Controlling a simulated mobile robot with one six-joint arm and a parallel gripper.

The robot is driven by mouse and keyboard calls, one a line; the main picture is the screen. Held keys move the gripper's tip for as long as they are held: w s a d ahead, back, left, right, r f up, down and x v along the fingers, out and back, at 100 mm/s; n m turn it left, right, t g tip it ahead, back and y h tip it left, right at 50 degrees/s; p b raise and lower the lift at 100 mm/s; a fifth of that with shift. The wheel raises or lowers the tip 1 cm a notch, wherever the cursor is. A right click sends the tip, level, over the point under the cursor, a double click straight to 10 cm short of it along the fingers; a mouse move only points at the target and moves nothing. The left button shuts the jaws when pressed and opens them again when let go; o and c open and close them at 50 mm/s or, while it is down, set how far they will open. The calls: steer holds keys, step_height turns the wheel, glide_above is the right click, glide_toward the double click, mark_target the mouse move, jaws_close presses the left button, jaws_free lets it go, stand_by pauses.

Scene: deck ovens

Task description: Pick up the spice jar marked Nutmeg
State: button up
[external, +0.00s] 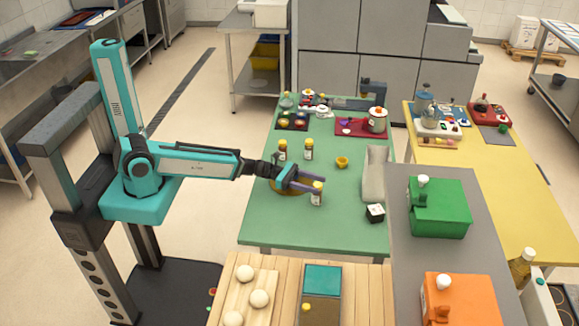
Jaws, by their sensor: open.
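Three small spice jars with pale labels stand on the green table (262,221). One jar (316,198) with a yellow-orange cap is at my gripper (312,187). A second jar (283,152) and a third jar (309,151) stand farther back. The label writing is too small to read, so I cannot tell which one is Nutmeg. My gripper is open, reaching in from the left with its fingers at the near jar. I cannot tell whether the fingers touch it. A round brown-yellow dish (285,187) lies under the gripper and is partly hidden.
A small yellow bowl (342,162), a tall pale grey object (374,176) and a black-and-white cube (375,213) stand right of the jars. A red tray (354,128) with a pot is behind. A wooden counter (375,290) with dough balls is in front.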

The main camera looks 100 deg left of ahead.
steer(key=shift+w+d, duration=0.1)
steer(key=shift+w, duration=0.1)
stand_by(0.3)
steer(key=shift+w+d, duration=0.2)
steer(key=shift+w, duration=0.35)
steer(key=shift+p+x, duration=0.5)
steer(key=shift+x, duration=0.4)
steer(key=shift+p+x, duration=0.4)
steer(key=shift+x, duration=0.6)
steer(key=shift+c, duration=0.4)
steer(key=c, duration=1.2)
steer(key=shift+c, duration=0.2)
steer(key=shift+r, duration=0.2)
